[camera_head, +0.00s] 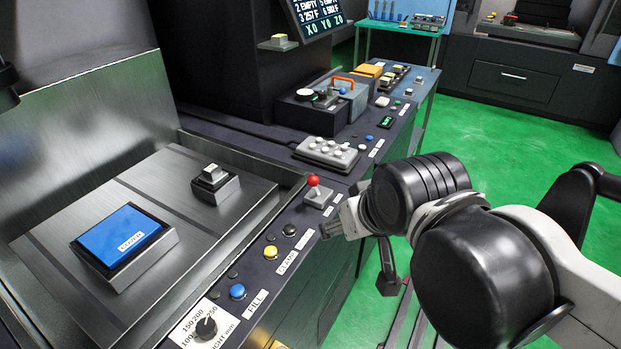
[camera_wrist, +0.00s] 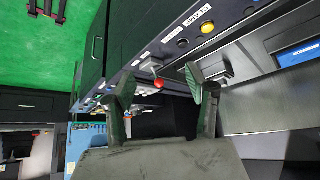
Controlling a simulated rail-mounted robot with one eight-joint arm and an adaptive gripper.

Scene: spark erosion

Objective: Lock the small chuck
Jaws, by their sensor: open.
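A small dark block with a pale top piece (camera_head: 214,178), which looks like the small chuck, sits on the machine table's grey plate. A larger block with a blue labelled top (camera_head: 124,236) sits nearer. On the front panel are a yellow button (camera_head: 270,252) beside a label that seems to read CLAMP, a black button (camera_head: 289,230) and a red-ball lever (camera_head: 314,183). My gripper (camera_head: 332,229) is beside the panel, right of the black button. In the wrist view my gripper (camera_wrist: 158,80) is open and empty, with the red ball (camera_wrist: 158,84) showing between its fingers.
A blue button (camera_head: 237,291) and a rotary knob (camera_head: 206,327) lie nearer on the panel. Green floor (camera_head: 500,140) lies open right of the panel.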

